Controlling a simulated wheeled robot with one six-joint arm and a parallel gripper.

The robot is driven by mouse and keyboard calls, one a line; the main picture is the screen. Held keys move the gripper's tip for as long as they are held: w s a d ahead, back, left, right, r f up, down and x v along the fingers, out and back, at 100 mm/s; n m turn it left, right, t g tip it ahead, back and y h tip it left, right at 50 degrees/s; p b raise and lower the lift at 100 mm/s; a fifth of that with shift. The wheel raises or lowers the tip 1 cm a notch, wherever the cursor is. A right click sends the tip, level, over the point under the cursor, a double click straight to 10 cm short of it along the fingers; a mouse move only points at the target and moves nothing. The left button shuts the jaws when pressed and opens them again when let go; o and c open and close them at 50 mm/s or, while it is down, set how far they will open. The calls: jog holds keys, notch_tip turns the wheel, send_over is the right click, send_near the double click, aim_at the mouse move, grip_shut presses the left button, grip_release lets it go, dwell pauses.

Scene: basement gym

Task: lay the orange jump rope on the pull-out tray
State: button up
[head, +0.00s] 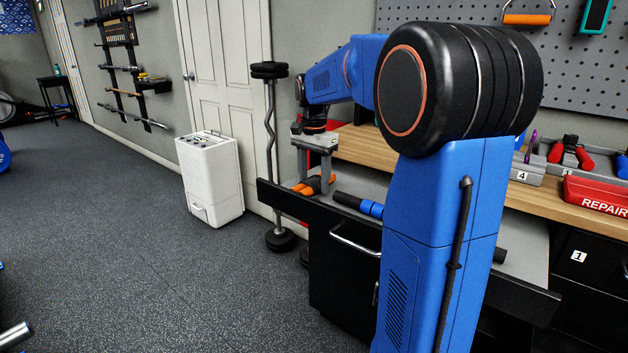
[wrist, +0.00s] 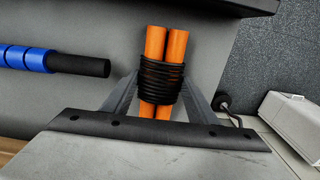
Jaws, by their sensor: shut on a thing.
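The orange jump rope (head: 307,187) is a bundle of two orange handles wrapped in black cord. My gripper (head: 315,182) is shut on it, over the left end of the pull-out tray (head: 355,180). In the wrist view the rope (wrist: 163,75) sits between the two fingers, with the cord wrap at their tips. The tray (wrist: 60,105) shows as a grey surface behind it. The rope is low over the tray; I cannot tell if it touches. Part of the tray is hidden behind my arm in the head view.
A black bar with blue rings (head: 360,205) lies on the tray, right of the rope; it also shows in the wrist view (wrist: 55,60). A wooden worktop (head: 370,145) is above the tray. A weight stand (head: 271,150) and white unit (head: 210,178) stand left.

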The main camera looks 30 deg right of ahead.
aim_at(314, 179)
jog(key=o, duration=1.2)
jog(key=shift+f, duration=0.1)
notch_tip(314, 179, up, 12)
jog(key=shift+r, duration=0.2)
